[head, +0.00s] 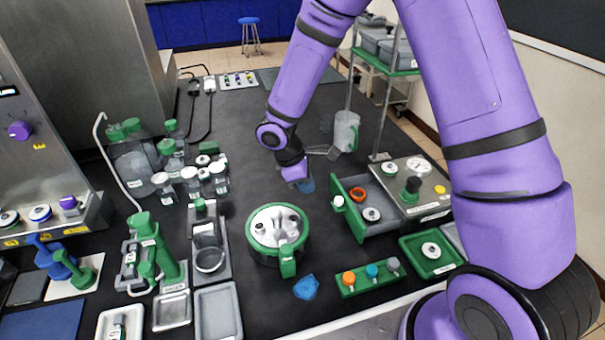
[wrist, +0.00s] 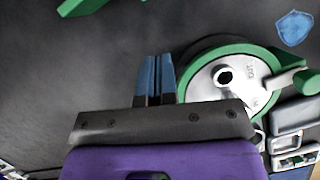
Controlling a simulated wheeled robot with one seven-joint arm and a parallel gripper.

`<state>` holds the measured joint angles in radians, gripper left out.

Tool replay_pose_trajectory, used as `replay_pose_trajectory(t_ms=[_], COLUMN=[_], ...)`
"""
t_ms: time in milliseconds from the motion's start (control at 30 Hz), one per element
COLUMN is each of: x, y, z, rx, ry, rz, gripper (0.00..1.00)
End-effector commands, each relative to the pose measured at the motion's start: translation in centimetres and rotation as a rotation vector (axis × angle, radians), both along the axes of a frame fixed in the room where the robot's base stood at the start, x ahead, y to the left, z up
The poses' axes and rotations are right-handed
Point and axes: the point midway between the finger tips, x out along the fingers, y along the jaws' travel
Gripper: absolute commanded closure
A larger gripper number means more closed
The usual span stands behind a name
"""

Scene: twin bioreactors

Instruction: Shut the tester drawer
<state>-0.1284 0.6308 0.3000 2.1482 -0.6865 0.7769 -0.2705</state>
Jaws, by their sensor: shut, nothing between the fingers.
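The tester (head: 418,186) is a grey box with a gauge, a black-and-green knob and a yellow button on top. Its drawer (head: 382,232) is open, pulled out to the left, with a green front (head: 347,214) and a pale handle (head: 338,202). An orange-red ring (head: 357,195) and a pale round part (head: 371,214) lie inside it. My gripper (head: 306,185) is shut and empty, left of the drawer front and apart from it. Its blue fingertips (wrist: 155,78) are together in the wrist view. A green edge (wrist: 82,6) there may be the drawer front.
A round green-rimmed vessel (head: 277,228) stands in front of my gripper; it also shows in the wrist view (wrist: 205,84). A blue shield-shaped piece (head: 305,287), a green block with coloured knobs (head: 369,277) and a green tray (head: 432,267) lie nearer. A jug (head: 346,131) stands behind.

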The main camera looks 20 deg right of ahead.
Motion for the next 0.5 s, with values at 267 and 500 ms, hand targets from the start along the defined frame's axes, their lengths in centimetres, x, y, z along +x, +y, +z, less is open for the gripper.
replay_pose_trajectory(t_ms=[267, 500], x=[-0.8, -1.6], y=[-2.5, -4.8], z=[-3.6, -3.5], rx=[-0.001, -0.001], ry=[0.0, 0.0], rz=[-0.003, -0.001], gripper=[1.0, 1.0])
